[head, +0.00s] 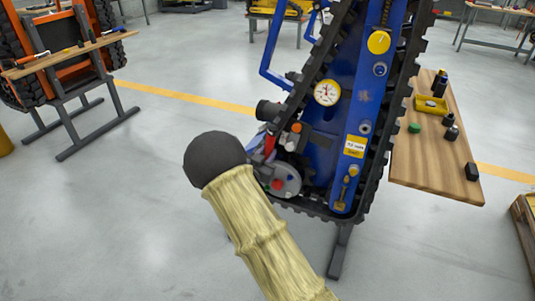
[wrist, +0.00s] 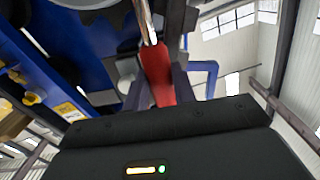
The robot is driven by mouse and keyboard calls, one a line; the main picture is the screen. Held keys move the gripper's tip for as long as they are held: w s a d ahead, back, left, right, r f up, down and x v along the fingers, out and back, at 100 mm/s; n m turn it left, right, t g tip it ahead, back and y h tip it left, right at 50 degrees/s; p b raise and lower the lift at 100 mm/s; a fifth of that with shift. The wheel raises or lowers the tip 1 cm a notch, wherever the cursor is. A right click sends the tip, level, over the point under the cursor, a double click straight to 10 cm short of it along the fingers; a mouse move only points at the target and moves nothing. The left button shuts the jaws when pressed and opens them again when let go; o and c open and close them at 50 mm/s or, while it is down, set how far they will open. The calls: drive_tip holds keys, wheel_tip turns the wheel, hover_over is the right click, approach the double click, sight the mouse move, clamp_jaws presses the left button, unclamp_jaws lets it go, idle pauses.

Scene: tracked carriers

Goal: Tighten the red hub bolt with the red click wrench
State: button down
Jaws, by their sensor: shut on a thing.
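The red click wrench (wrist: 158,68) has a red handle and a shiny metal shaft. In the wrist view my gripper (wrist: 160,90) is shut on the red handle, and the shaft runs up out of the top of the picture. In the head view a bit of the red handle (head: 270,146) shows beside the blue tracked carrier (head: 335,150). My arm's black joint and cream sleeve hide most of the gripper there. The red hub bolt (head: 278,184) shows on a round grey hub (head: 291,176) low on the carrier. Whether the wrench head touches the bolt cannot be told.
A wooden bench (head: 430,160) with a yellow tray (head: 431,105) and small dark parts stands right of the carrier. An orange carrier (head: 70,40) and a wooden shelf (head: 75,53) stand at the left. The floor between them is clear.

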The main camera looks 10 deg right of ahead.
drive_tip(key=shift+w+a+r+n+p, duration=0.15)
drive_tip(key=shift+w+a+n+p, duration=0.15)
drive_tip(key=shift+a+n+p, duration=0.15)
drive_tip(key=shift+r, duration=0.1)
drive_tip(key=shift+w+a+n+p, duration=0.4)
drive_tip(key=shift+a+n+p, duration=0.1)
drive_tip(key=shift+p, duration=0.2)
drive_tip(key=shift+d, duration=0.1)
drive_tip(key=shift+s+d+m+b, duration=0.45)
drive_tip(key=shift+m+b, duration=0.1)
drive_tip(key=shift+b, duration=0.15)
drive_tip(key=shift+s+d+f+m+b, duration=0.3)
drive_tip(key=shift+d+m+b, duration=0.2)
drive_tip(key=shift+b, duration=0.2)
drive_tip(key=shift+r, duration=0.15)
